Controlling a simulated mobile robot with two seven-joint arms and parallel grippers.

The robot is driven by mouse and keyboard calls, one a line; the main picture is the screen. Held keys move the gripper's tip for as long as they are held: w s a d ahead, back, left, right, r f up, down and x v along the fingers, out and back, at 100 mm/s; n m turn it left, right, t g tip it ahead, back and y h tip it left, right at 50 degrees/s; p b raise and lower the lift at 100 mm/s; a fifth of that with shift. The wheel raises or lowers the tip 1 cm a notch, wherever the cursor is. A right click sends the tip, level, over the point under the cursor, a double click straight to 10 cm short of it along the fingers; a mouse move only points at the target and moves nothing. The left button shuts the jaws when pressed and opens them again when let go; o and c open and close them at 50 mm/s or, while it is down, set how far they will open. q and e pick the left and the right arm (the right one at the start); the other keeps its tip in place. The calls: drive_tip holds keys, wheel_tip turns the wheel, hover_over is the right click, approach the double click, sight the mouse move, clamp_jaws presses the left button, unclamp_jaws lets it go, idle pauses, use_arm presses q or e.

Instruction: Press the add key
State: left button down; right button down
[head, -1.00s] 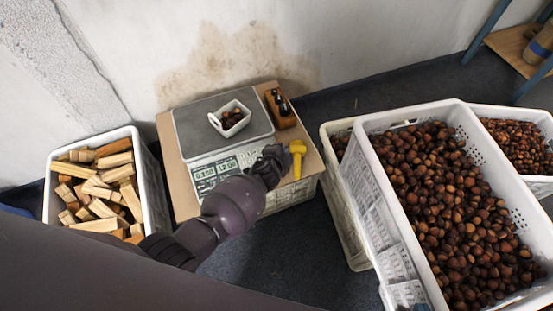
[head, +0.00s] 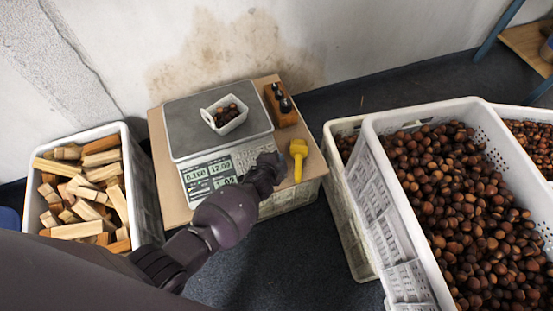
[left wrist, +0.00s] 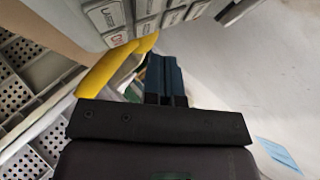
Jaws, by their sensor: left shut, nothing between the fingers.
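The scale (head: 182,112) stands on a brown board with a white scoop tray (head: 223,127) of chestnuts on its metal pan. Its lit display (head: 207,176) shows several numbers, too small to read surely. My left gripper (head: 268,167) is shut and empty over the right front of the scale, hiding much of the keypad. In the left wrist view the shut fingers (left wrist: 165,80) point towards the scale, with pale keys (left wrist: 107,17) at the top, apart from the fingertips in the picture. I cannot tell which key is the add key. My right gripper is out of view.
A yellow-handled tool (head: 298,160) lies right of my left gripper. A wooden block with dark stamps (head: 280,108) stands behind it. A crate of wood pieces (head: 148,190) is at left. Chestnut crates (head: 405,240) are at right.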

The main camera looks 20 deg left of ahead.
use_arm(q)
drive_tip(key=shift+w+f, duration=0.15)
drive_tip(key=shift+f, duration=0.05)
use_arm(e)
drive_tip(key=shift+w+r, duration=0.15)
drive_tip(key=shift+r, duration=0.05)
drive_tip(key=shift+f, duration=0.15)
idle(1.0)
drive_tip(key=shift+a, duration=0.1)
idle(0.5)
use_arm(q)
drive_tip(key=shift+f, duration=0.1)
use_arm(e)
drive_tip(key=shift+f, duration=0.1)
use_arm(q)
drive_tip(key=shift+a+f+b, duration=0.1)
drive_tip(key=shift+f+b, duration=0.2)
drive_tip(key=shift+b, duration=0.1)
drive_tip(key=shift+f, duration=0.1)
drive_tip(key=shift+w, duration=0.1)
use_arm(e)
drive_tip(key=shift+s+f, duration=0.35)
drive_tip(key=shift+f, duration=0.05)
